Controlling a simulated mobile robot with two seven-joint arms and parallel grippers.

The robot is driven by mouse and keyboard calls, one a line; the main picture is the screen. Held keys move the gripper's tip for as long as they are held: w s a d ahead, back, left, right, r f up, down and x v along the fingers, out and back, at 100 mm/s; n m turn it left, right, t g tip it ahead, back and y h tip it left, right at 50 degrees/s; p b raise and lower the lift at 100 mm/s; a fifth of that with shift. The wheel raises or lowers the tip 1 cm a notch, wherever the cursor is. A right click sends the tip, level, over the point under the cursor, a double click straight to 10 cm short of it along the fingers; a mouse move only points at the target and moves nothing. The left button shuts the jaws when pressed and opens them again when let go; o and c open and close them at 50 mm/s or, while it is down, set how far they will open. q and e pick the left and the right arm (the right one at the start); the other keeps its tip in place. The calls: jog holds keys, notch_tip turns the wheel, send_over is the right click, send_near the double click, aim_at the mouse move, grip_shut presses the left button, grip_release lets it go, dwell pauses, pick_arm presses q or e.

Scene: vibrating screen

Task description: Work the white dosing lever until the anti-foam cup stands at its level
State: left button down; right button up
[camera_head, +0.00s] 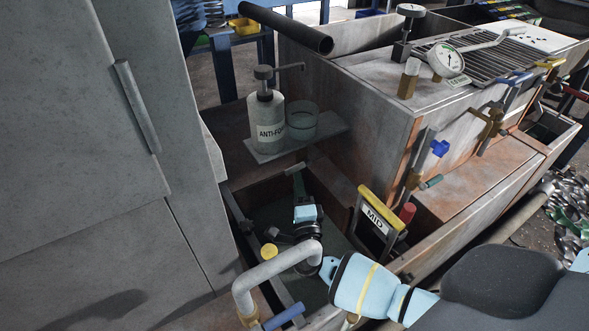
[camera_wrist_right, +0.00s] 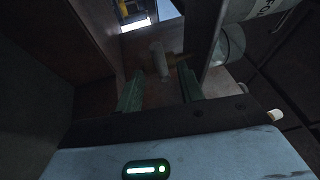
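The white bottle labelled ANTI-FOAM (camera_head: 268,118) stands on a small grey shelf, with a dark pump head (camera_head: 263,73) on top. The clear anti-foam cup (camera_head: 302,122) stands beside it on the right; its fill level cannot be made out. The cup also shows in the right wrist view (camera_wrist_right: 229,46). My right gripper (camera_head: 296,174) is below and in front of the shelf. In the wrist view its two green fingers are apart, with nothing between them. A pale upright peg (camera_wrist_right: 159,62), possibly the white dosing lever, is just beyond the fingertips. My left gripper is out of view.
A yellow-topped MID plate (camera_head: 376,214) and a grey bent pipe (camera_head: 275,270) stand close to my right arm. A grey cabinet (camera_head: 85,150) closes off the left. The tank (camera_head: 375,120) with a gauge (camera_head: 447,60) and taps stands at the right.

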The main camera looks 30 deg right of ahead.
aim_at(295, 168)
jog(key=b+x, duration=0.1)
jog(key=x, duration=0.5)
grip_shut()
jog(key=shift+r, duration=0.1)
